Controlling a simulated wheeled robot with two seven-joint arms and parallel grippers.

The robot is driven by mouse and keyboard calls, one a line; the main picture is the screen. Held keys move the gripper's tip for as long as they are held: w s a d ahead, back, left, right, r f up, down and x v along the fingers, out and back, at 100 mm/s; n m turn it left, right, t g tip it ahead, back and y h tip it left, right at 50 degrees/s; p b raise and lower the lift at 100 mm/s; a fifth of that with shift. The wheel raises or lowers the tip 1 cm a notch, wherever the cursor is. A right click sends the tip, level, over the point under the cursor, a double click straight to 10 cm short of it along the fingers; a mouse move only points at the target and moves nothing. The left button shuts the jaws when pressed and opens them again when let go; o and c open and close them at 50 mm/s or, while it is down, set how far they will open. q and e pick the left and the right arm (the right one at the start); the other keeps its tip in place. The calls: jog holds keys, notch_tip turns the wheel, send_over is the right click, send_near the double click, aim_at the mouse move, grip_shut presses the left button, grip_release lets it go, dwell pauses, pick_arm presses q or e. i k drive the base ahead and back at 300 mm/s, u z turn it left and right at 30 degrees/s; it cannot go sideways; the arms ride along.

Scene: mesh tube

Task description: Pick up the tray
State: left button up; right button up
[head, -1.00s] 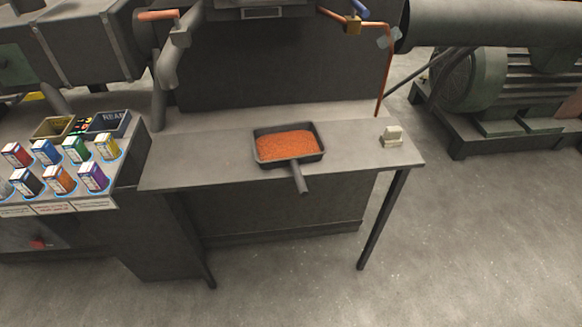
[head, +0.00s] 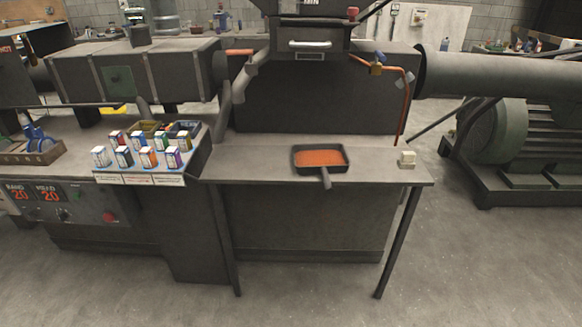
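The tray (head: 342,169) is a dark, pan-like tray with a short handle (head: 326,180) and orange-red contents (head: 319,158). Neither of my grippers shows in the head view.
Left of the table is a rack of several coloured boxes (head: 148,157) on a console with a red button (head: 109,216). Thin table legs (head: 398,245) stand in front. The floor (head: 330,300) before the table is clear.

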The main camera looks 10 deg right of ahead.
aim_at(325, 159)
jog(key=u, duration=0.75)
jog(key=i, duration=2.35)
jog(key=z, duration=1.8)
